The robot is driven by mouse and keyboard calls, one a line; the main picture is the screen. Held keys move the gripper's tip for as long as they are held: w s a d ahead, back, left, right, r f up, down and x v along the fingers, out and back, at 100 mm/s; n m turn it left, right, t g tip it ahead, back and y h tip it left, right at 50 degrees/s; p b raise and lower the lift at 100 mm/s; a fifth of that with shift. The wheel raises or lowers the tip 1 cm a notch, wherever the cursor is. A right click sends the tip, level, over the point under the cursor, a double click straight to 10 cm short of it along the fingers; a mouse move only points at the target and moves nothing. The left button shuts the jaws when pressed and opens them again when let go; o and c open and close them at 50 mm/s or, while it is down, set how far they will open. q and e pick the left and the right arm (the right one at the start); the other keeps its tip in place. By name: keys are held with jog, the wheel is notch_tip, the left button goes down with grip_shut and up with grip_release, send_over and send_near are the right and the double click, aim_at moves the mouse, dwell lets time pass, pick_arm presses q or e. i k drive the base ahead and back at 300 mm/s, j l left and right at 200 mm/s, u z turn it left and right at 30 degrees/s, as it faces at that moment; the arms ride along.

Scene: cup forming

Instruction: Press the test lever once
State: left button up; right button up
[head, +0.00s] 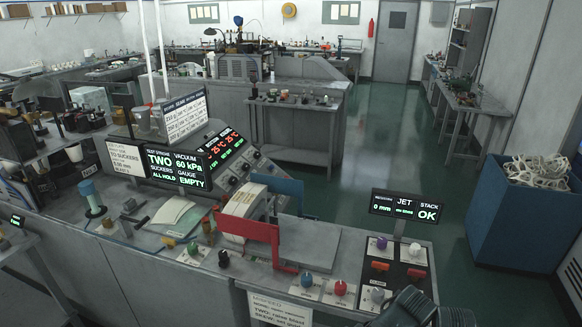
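Several ball-topped levers stand on the bench, and I cannot read which one is the test lever. A black knob (224,258) stands at the front left of the bench, with a green knob (192,248) left of it. A blue knob (307,280) and a red knob (340,288) stand at the front edge. A purple knob (382,243) and a grey-white knob (377,295) are on the right panel. My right gripper (408,306) seems to be the dark shape at the bottom edge, near the grey-white knob; its fingers are unclear. My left gripper is not in view.
A display (178,170) reads TWO, 60 kPa, ALL HOLD and EMPTY. A small display (404,207) reads 0 mm, JET and OK. A red bracket (262,236) and a grey plate (308,244) occupy the bench middle. A blue bin (515,232) stands right.

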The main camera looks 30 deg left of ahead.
aim_at(139, 224)
jog(key=u, duration=2.3)
